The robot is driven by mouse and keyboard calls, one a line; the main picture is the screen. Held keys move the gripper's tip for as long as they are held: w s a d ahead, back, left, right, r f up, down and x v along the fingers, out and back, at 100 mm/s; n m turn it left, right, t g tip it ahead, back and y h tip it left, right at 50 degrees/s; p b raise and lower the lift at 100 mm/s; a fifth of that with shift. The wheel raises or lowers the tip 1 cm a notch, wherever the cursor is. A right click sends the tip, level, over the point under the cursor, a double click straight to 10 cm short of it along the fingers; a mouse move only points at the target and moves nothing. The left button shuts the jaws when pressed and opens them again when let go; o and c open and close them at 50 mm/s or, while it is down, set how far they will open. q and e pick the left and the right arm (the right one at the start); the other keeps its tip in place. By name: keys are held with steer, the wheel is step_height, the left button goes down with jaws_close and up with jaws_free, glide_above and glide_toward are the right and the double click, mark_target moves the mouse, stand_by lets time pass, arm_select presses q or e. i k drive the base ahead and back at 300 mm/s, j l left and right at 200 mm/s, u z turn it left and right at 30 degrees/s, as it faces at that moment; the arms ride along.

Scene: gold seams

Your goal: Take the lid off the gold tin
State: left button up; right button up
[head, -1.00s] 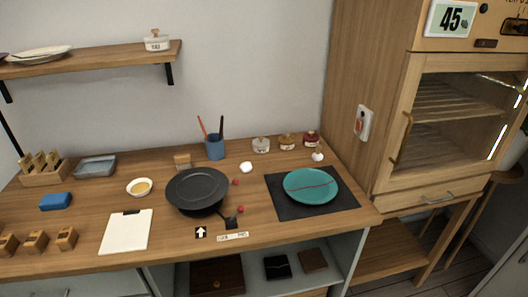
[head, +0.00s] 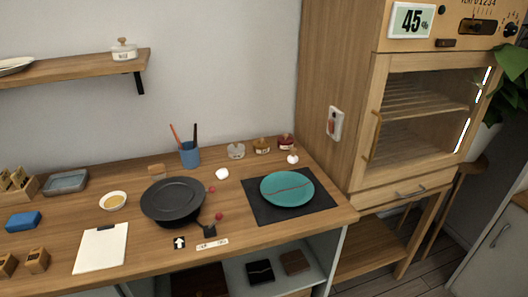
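Three small lidded tins stand in a row at the back of the table, right of the blue cup. The middle one looks gold-brown and seems to be the gold tin (head: 261,146); its lid appears to be on, though it is small in view. A pale tin (head: 236,151) stands to its left and a dark red tin (head: 286,142) to its right. Neither of my grippers is in view.
A teal plate (head: 287,188) with a red seam lies on a dark mat (head: 325,203) in front of the tins. A black pan (head: 172,200), a blue cup (head: 190,155) with sticks and a white clipboard (head: 101,250) are further left. A wooden cabinet (head: 325,65) rises at the right.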

mark_target(262, 143)
steer(key=i+u, duration=0.3)
steer(key=u, duration=0.2)
steer(key=i+l+u, duration=0.15)
steer(key=u, duration=0.3)
steer(key=i+l, duration=0.05)
steer(key=i, duration=0.05)
